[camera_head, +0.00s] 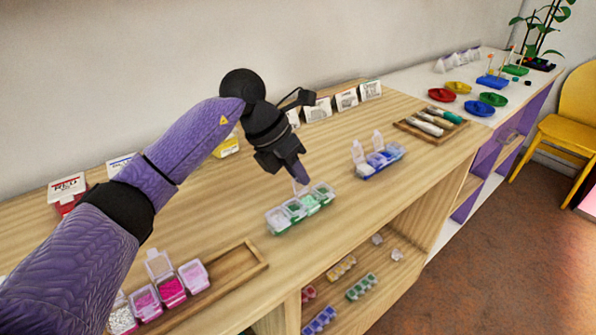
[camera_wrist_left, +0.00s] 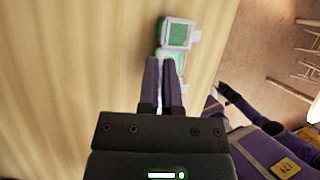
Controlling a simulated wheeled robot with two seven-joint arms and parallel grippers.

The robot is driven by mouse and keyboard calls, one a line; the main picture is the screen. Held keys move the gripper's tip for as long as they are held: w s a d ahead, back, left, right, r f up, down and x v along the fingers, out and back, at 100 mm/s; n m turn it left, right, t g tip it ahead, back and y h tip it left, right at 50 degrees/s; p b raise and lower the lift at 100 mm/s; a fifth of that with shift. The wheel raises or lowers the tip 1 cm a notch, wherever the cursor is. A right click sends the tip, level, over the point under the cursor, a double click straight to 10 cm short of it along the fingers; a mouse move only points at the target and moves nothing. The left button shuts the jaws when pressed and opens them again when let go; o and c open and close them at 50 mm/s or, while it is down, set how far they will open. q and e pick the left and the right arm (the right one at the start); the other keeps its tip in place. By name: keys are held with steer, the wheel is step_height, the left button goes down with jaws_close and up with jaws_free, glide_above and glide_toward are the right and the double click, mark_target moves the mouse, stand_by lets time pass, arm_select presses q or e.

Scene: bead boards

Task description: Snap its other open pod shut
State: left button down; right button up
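The pod strip with green contents (camera_head: 300,207) lies near the front edge of the wooden counter. One clear lid (camera_head: 299,187) stands up at its back; the end pods look closed. My left gripper (camera_head: 302,178) points down right at this raised lid; I cannot tell whether it touches it. In the left wrist view its two purple fingers (camera_wrist_left: 162,60) lie close together and look shut, over the green strip (camera_wrist_left: 177,33), hiding part of it. A dark and purple arm of mine shows at right in the left wrist view; its gripper is not clear.
A blue pod strip (camera_head: 380,161) with raised lids stands to the right. A tray of tubes (camera_head: 430,122) lies farther right. Small cards line the wall.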

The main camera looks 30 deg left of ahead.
arm_select(q)
steer(key=shift+r+p, duration=0.15)
steer(key=shift+p, duration=0.15)
steer(key=shift+s+d+r+t+y+p, duration=0.15)
steer(key=shift+d+t+y+p, duration=0.15)
steer(key=shift+y+p, duration=0.3)
steer(key=shift+s+d+m+t+y+p, duration=0.1)
steer(key=shift+d+m+t+y+p, duration=0.25)
steer(key=shift+y+p, duration=0.55)
steer(key=shift+s+d+t+y, duration=0.1)
steer(key=shift+d+t+y, duration=0.15)
steer(key=shift+y, duration=0.35)
steer(key=shift+s+d+f+m+t+y, duration=0.15)
steer(key=shift+f+m+t+y, duration=0.15)
steer(key=shift+y, duration=0.3)
steer(key=shift+d+y, duration=0.1)
steer(key=shift+y, duration=0.2)
arm_select(e)
steer(key=r, duration=0.2)
steer(key=w+r, duration=0.1)
steer(key=shift+w+a+r, duration=0.15)
steer(key=shift+a+r, duration=0.05)
steer(key=shift+r, duration=0.2)
steer(key=shift+d+t, duration=0.3)
steer(key=shift+d, duration=0.05)
